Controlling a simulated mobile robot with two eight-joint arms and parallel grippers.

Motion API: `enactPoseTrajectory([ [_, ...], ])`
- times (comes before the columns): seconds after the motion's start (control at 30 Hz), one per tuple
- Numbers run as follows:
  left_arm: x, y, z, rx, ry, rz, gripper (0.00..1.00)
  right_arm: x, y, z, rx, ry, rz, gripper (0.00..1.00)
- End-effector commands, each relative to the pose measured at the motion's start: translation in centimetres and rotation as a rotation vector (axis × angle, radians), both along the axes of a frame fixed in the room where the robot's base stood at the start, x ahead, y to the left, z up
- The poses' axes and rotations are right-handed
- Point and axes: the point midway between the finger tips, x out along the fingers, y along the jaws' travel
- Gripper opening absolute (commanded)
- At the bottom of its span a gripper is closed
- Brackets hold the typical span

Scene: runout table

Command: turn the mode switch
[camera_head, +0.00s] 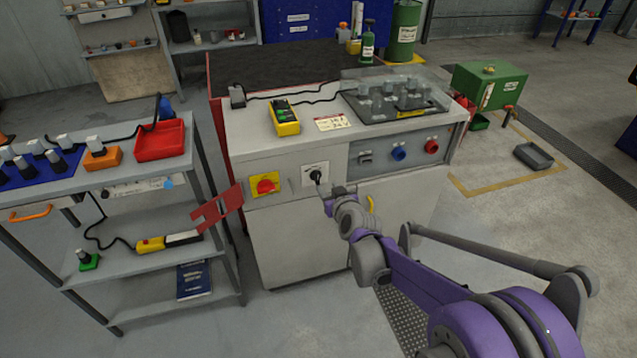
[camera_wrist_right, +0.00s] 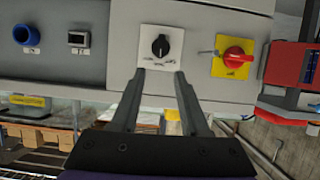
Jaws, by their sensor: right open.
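The mode switch (camera_head: 316,176) is a black knob on a white square plate on the front of the grey cabinet (camera_head: 300,235). In the right wrist view the knob (camera_wrist_right: 160,47) stands just beyond my fingertips, its white mark pointing up in that picture. My right gripper (camera_head: 326,194) is in front of the switch, at and just below the plate. In the wrist view its two fingers (camera_wrist_right: 160,73) are apart with nothing between them. Whether a finger touches the plate cannot be told. My left gripper is not in view.
A red rotary switch on a yellow plate (camera_head: 265,185) sits left of the mode switch. A blue connector (camera_head: 398,153) and a red button (camera_head: 432,146) are to the right. A red bracket (camera_head: 218,209) sticks out beside the shelf cart (camera_head: 110,265) at left.

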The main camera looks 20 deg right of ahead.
Motion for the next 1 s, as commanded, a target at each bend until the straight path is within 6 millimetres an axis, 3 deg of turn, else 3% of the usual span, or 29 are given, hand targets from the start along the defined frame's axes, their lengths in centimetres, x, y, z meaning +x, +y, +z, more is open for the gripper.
enactPoseTrajectory([
  [0.3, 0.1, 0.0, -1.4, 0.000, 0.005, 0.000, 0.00, 5.4, 0.2, -2.3, -0.001, 0.001, 0.001, 0.45],
  [0.5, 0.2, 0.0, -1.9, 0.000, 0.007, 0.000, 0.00, 8.1, 0.3, -3.3, -0.001, 0.001, 0.001, 0.45],
  [0.93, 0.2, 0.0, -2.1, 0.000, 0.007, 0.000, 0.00, 9.0, 0.3, -3.6, 0.000, 0.002, 0.001, 0.45],
  [1.0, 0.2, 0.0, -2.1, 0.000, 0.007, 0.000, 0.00, 9.0, 0.3, -3.6, 0.000, 0.002, 0.001, 0.34],
])
